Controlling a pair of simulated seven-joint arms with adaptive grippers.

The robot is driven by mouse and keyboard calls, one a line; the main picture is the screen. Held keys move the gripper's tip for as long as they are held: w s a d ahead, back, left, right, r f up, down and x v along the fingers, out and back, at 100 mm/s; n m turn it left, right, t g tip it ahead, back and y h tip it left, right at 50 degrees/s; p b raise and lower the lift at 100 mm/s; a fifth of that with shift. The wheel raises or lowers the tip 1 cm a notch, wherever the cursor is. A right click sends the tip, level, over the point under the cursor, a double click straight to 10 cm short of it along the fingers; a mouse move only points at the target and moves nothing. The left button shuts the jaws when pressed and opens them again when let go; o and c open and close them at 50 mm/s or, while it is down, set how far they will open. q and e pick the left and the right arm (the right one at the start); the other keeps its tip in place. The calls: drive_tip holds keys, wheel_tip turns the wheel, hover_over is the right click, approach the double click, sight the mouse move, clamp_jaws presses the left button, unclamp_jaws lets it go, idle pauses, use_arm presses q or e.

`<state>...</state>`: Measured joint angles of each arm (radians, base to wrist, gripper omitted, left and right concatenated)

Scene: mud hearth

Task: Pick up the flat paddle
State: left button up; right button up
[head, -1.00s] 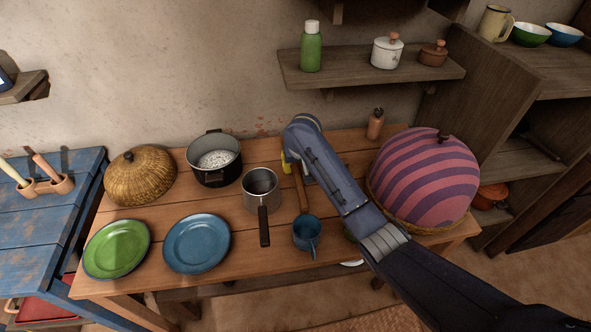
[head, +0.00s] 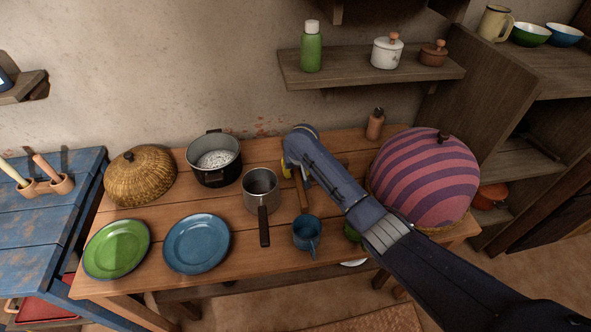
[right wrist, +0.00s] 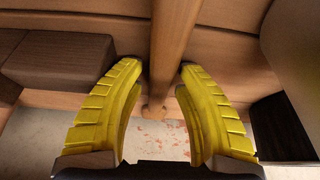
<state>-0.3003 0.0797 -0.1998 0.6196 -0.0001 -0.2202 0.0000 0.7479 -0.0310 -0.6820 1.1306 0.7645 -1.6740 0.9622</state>
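A long wooden piece, which I take for the flat paddle (head: 302,194), lies on the wooden table between the saucepan and my right arm. Its far end is hidden behind my arm in the head view. In the right wrist view the wooden shaft (right wrist: 172,45) runs between my two yellow fingers. My right gripper (right wrist: 160,68) is open, with one finger on each side of the shaft and gaps showing. In the head view only a bit of yellow from the right gripper (head: 285,166) shows beside the arm. My left gripper is not in view.
A blue mug (head: 307,234) stands at the shaft's near end. A saucepan (head: 261,182) is just left, and a striped dome cover (head: 425,178) is right. A dark brown block (right wrist: 58,62) lies beside the left finger. Green (head: 117,248) and blue (head: 197,243) plates lie front left.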

clamp_jaws()
idle(0.3)
